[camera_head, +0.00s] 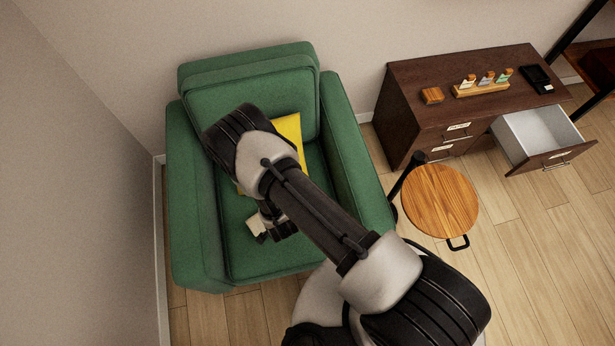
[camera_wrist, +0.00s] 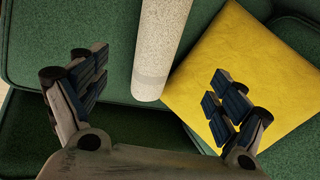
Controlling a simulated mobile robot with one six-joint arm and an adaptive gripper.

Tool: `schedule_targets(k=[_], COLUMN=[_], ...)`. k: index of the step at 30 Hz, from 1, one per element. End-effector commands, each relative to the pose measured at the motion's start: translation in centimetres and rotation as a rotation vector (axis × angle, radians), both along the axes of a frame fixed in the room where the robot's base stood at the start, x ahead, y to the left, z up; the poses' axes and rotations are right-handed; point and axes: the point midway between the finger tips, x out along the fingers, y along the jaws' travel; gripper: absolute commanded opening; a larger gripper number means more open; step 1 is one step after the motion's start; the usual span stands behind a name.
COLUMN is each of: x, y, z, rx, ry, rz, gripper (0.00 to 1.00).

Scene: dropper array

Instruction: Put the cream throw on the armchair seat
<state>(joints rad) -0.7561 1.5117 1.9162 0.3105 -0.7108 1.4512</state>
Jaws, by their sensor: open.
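The cream throw (camera_wrist: 163,50) is a rolled, speckled cylinder in the wrist view, against the green armchair. Its near end lies between the fingers with a gap on both sides. I cannot tell exactly what it rests on. I cannot make it out in the head view, where my arm covers part of the chair. The green armchair (camera_head: 190,200) stands against the wall, and part of its seat (camera_head: 265,262) shows in front of my arm. My gripper (camera_wrist: 157,84) is open, its two fingers spread and touching nothing visible.
A yellow cushion (camera_head: 289,128) leans on the backrest; it also shows right of the throw in the wrist view (camera_wrist: 245,65). A round wooden side table (camera_head: 440,200) stands right of the chair. A dark cabinet (camera_head: 400,115) has an open drawer (camera_head: 540,130).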

Motion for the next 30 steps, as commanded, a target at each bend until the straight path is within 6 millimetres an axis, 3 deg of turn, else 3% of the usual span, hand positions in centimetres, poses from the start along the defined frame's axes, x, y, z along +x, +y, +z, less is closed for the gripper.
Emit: schedule_targets(k=[6, 8, 11, 16, 21, 26, 30], x=[0.6, 1.5, 4.0, 8.8, 11.5, 11.8, 10.2], y=[0.3, 0.7, 1.7, 1.9, -0.3, -4.0, -7.9], z=[0.6, 1.8, 5.6, 15.5, 25.8, 35.1, 42.4], rx=[0.002, 0.002, -0.001, -0.024, -0.06, -0.107, -0.162], ry=[-0.002, -0.003, -0.002, 0.003, -0.005, -0.023, -0.041], rz=[0.004, 0.013, 0.045, 0.145, 0.263, 0.377, 0.478], gripper=[0.9, 0.9, 0.9, 0.9, 0.9, 0.9, 0.9])
